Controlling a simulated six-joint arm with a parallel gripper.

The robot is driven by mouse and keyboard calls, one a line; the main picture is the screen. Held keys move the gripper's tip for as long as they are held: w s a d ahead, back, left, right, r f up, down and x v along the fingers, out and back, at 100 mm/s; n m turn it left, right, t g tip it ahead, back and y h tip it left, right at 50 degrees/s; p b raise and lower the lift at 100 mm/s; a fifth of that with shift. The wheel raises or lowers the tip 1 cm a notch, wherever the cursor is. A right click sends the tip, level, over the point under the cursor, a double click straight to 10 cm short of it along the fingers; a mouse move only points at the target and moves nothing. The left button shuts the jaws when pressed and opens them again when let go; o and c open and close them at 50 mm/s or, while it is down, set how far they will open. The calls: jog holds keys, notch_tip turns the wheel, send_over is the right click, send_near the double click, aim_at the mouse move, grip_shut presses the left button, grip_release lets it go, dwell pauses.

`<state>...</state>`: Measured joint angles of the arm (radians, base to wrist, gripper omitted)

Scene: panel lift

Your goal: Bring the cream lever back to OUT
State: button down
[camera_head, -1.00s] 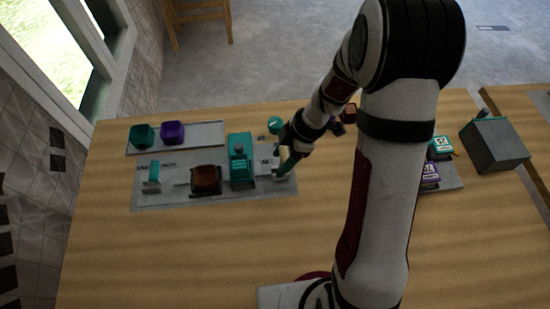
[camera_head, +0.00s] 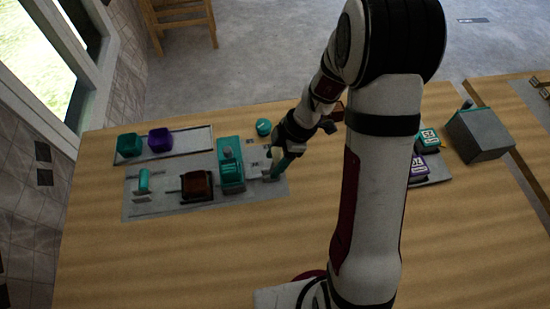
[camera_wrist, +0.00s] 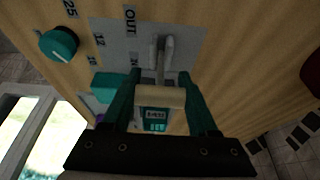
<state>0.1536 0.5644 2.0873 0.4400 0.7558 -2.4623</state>
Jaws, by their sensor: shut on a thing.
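The cream lever (camera_wrist: 162,97) shows in the wrist view as a pale block between the two teal fingers of my gripper (camera_wrist: 160,92). My gripper is shut on it. A grey metal fork-shaped piece (camera_wrist: 162,50) reaches from the lever toward the top of the view. The OUT label (camera_wrist: 130,17) is printed on the grey panel left of this piece, near the panel's upper edge. In the head view my gripper (camera_head: 278,169) is at the right end of the panel (camera_head: 150,208), and the lever is mostly hidden there.
A teal housing (camera_head: 231,165) stands just left of my gripper, with a brown block (camera_head: 196,186) further left. A teal round knob (camera_head: 264,127) sits behind. A tray (camera_head: 190,142) holds teal and purple pieces. A grey box (camera_head: 480,135) is at right. The front tabletop is clear.

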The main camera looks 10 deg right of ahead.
dwell(0.5)
jog(key=shift+c, duration=0.8)
grip_release()
